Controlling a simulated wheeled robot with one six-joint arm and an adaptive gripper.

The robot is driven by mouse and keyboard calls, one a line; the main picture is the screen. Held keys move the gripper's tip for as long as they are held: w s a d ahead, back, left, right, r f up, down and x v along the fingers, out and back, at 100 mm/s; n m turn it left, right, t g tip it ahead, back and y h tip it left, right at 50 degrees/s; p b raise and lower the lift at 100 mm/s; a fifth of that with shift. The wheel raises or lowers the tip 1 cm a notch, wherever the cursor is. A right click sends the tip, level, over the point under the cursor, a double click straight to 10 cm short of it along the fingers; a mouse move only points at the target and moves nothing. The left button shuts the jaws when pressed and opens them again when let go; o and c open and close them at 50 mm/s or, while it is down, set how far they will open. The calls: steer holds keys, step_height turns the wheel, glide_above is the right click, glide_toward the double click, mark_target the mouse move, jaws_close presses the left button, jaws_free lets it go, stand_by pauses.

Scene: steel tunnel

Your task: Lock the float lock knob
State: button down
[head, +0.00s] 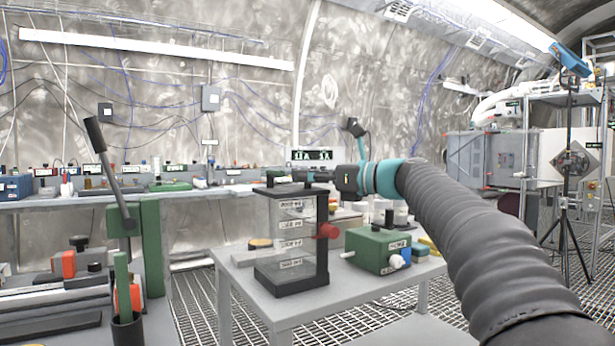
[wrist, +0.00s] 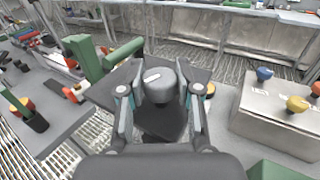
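A clear-walled box (head: 297,236) with a dark base, dark top and white labels stands on the grey table in the head view. In the head view my gripper (head: 289,176) comes in from the right, level over the box top. The knob's lower part is partly hidden.
A green box (head: 377,250) with knobs stands right of the clear box on the same table (head: 232,272). At left, a green stand (head: 151,245) with a tilted dark lever (head: 108,170) rises beside it. A long bench with small items runs behind.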

steer(key=shift+s+a+t, duration=0.1)
steer(key=shift+t, duration=0.2)
steer(key=m+t+h, duration=0.2)
steer(key=m+t, duration=0.1)
steer(key=shift+s+a+h, duration=0.1)
steer(key=shift+h, duration=0.2)
steer(key=m+t+h+p, duration=0.1)
steer(key=m+t+h, duration=0.1)
steer(key=t+h, duration=0.1)
steer(key=shift+r+m+p, duration=0.1)
steer(key=shift+m+p, duration=0.2)
steer(key=shift+p, duration=0.1)
steer(key=shift+m+t+h+p, duration=0.85)
steer(key=shift+m+h, duration=0.25)
steer(key=shift+h, duration=0.45)
steer(key=shift+m+t+h+p, duration=0.65)
steer(key=shift+m+h+p, duration=0.4)
steer(key=shift+h, duration=0.5)
steer(key=shift+m+h, duration=0.55)
steer(key=shift+h, duration=0.25)
steer(key=c, duration=0.8)
jaws_free()
steer(key=shift+o, duration=0.2)
steer(key=s+d, duration=0.2)
steer(key=s, duration=0.9)
steer(key=shift+s, duration=0.3)
